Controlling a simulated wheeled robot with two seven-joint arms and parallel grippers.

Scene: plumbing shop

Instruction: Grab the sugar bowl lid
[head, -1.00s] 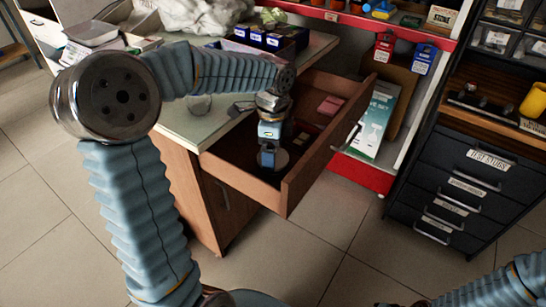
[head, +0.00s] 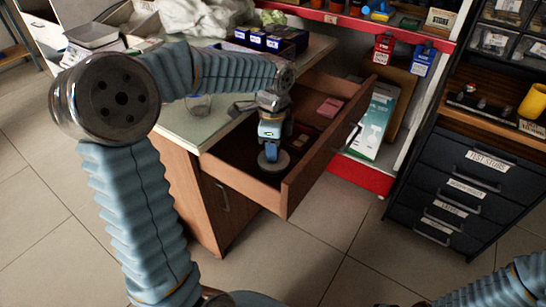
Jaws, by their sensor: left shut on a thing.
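My left gripper (head: 271,152) points down into the open wooden drawer (head: 240,175) of the counter. It is shut on the sugar bowl lid (head: 273,163), a round grey disc just below the fingertips. The fingers cover the middle of the lid. I cannot tell whether the lid touches the drawer floor or hangs a little above it. My right gripper is not in view; only part of my right arm shows at the bottom right corner.
A dark drawer cabinet (head: 465,185) stands at right. The floor in front is clear.

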